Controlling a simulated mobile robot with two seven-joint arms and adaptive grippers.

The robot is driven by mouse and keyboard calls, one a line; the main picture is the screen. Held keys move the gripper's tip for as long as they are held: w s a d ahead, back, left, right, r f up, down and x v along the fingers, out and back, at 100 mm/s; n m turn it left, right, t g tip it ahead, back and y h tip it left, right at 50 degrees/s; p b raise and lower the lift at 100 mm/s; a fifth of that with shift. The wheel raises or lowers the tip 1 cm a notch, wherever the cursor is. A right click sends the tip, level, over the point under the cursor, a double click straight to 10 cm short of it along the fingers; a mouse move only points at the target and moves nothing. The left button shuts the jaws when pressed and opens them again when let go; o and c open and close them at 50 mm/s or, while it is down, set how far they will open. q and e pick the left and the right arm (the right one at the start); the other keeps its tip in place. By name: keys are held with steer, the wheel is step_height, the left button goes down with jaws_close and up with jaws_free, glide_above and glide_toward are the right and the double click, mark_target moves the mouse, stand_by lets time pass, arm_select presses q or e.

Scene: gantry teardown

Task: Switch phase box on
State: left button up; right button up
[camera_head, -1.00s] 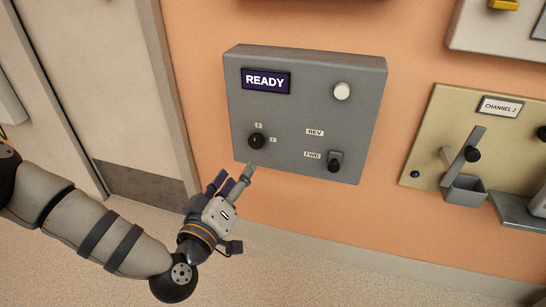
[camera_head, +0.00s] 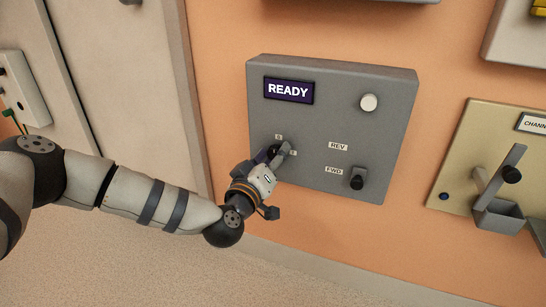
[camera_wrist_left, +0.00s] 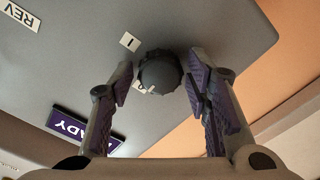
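The grey wall box (camera_head: 325,115) with a dark READY display (camera_head: 289,90) fills the middle of the head view. I take it as the phase box, though no name shows. Its black round knob (camera_head: 274,150), at lower left, has small white labels above and to the right. My left gripper (camera_head: 276,156) is at this knob and partly hides it. In the left wrist view the knob (camera_wrist_left: 160,72) sits between the two open fingers, with narrow gaps at both sides. My right gripper is not in view.
The same box carries a white round button (camera_head: 369,102) and a black-knobbed lever (camera_head: 357,180) by the FWD label, below REV. A beige panel (camera_head: 453,180) with a lever is on the right. A door (camera_head: 120,70) is at left.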

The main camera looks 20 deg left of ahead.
arm_select(q)
steer(key=c, duration=0.7)
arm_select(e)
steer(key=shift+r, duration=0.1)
arm_select(q)
steer(key=shift+r+m+p, duration=0.25)
steer(key=shift+m+p, duration=0.65)
steer(key=shift+p, duration=0.05)
steer(key=shift+d+m+p, duration=0.1)
steer(key=shift+m+p, duration=0.7)
steer(key=shift+p, duration=0.05)
steer(key=m+p, duration=0.3)
steer(key=m, duration=0.1)
steer(key=shift+m, duration=0.3)
steer(key=m+p, duration=0.3)
steer(key=m, duration=0.2)
steer(key=shift+d+f, duration=0.1)
steer(key=shift+f, duration=0.05)
steer(key=shift+f+m+p, duration=0.15)
steer(key=shift+m+p, duration=0.35)
steer(key=shift+m, duration=1.9)
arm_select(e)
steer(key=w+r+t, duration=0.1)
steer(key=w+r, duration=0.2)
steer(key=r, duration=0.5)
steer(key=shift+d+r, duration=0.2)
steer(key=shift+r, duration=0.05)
